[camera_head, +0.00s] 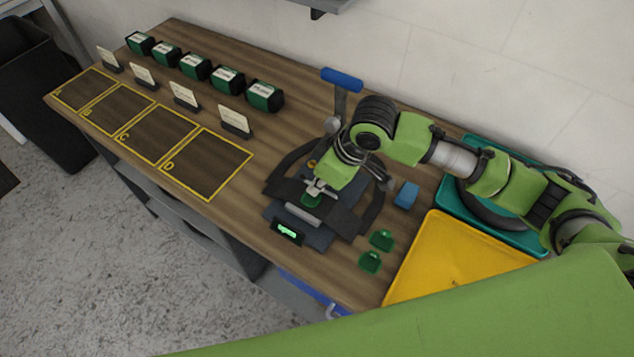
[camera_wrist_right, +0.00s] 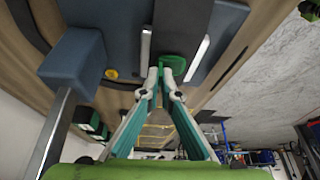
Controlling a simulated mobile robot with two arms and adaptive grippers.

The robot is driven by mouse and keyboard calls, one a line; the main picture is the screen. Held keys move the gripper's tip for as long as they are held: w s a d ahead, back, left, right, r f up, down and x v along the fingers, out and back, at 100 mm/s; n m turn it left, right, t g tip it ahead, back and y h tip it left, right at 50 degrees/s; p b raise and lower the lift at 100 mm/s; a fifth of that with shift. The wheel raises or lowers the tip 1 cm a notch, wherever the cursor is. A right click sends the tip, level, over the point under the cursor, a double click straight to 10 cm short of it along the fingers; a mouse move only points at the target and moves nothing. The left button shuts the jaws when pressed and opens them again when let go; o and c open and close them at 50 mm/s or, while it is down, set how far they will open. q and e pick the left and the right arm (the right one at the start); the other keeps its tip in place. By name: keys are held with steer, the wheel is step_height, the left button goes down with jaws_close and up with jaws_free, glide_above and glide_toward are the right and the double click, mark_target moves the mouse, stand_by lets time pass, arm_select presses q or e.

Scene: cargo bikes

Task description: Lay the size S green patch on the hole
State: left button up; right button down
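My right gripper (camera_head: 316,187) is over the black rubber strip (camera_head: 343,218) on the dark work stand (camera_head: 325,236). A green patch (camera_head: 311,201) is at its fingertips. In the right wrist view the fingertips of my right gripper (camera_wrist_right: 162,80) are close together on the near edge of the green patch (camera_wrist_right: 174,64), which lies against the dark strip (camera_wrist_right: 182,22). The hole is hidden, and I cannot tell whether the patch is fully in contact. Two other green patches (camera_head: 381,240) (camera_head: 370,262) lie on the bench at the right. My left gripper is out of view.
A blue block (camera_head: 406,194) sits right of the stand. A yellow tray (camera_head: 460,257) and a teal tray (camera_head: 528,238) with a tyre are farther right. Several green boxes (camera_head: 228,80) stand at the back. Marked squares (camera_head: 207,165) at the left are empty.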

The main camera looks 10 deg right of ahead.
steer(key=shift+f, duration=0.1)
steer(key=c, duration=2.2)
jaws_free()
steer(key=v, duration=1.2)
steer(key=shift+a, duration=0.1)
